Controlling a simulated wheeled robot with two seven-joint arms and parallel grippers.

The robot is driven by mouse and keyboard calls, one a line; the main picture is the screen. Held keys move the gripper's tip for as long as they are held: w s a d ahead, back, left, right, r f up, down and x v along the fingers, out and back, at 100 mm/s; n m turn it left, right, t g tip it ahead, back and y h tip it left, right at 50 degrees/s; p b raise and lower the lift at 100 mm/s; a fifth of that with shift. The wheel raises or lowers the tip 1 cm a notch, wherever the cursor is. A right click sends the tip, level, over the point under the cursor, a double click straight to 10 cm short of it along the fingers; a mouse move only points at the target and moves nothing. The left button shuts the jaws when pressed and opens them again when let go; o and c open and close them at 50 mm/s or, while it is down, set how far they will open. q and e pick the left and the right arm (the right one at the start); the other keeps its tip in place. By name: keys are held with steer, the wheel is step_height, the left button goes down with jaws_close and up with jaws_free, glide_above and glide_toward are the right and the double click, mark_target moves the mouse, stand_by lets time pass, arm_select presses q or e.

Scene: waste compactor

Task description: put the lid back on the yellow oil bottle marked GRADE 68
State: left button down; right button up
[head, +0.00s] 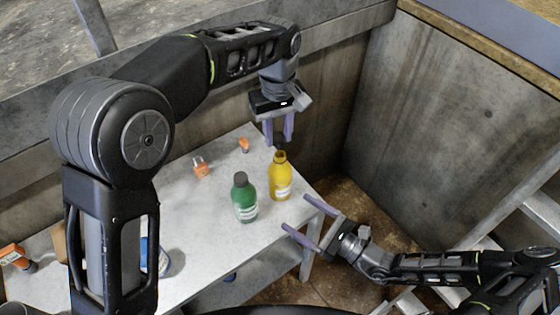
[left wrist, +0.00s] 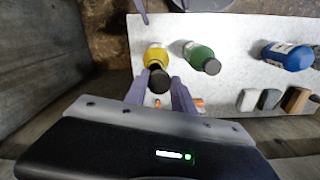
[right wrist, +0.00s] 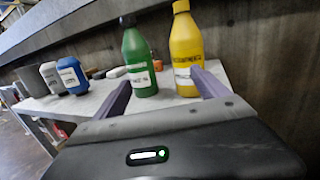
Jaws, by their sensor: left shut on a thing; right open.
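The yellow oil bottle (head: 280,182) stands upright near the right end of the white table, its neck bare. Its label is too small to read. My left gripper (head: 280,143) points down just above it, shut on a dark lid (left wrist: 158,80). In the left wrist view the lid overlaps the top of the yellow bottle (left wrist: 156,54); whether they touch I cannot tell. My right gripper (head: 296,212) is open and empty at the table's right edge, in front of the yellow bottle. In the right wrist view the yellow bottle (right wrist: 186,45) stands beyond its fingers.
A green bottle (head: 244,200) with a dark lid stands left of the yellow one. Small orange items (head: 201,168) lie behind it. A blue container (left wrist: 288,55) stands farther along the table. Concrete walls (head: 430,130) close off the back and right.

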mark_target(280, 172)
steer(key=w+d+t, duration=0.1)
steer(key=w+d+r+m+t, duration=0.1)
steer(key=w+d+r+m+h, duration=0.1)
steer(key=shift+w+t, duration=0.35)
steer(key=shift+t, duration=0.05)
steer(key=shift+a, duration=0.1)
steer(key=x, duration=1.2)
steer(key=shift+s, duration=0.1)
steer(key=shift+c, duration=0.4)
jaws_close()
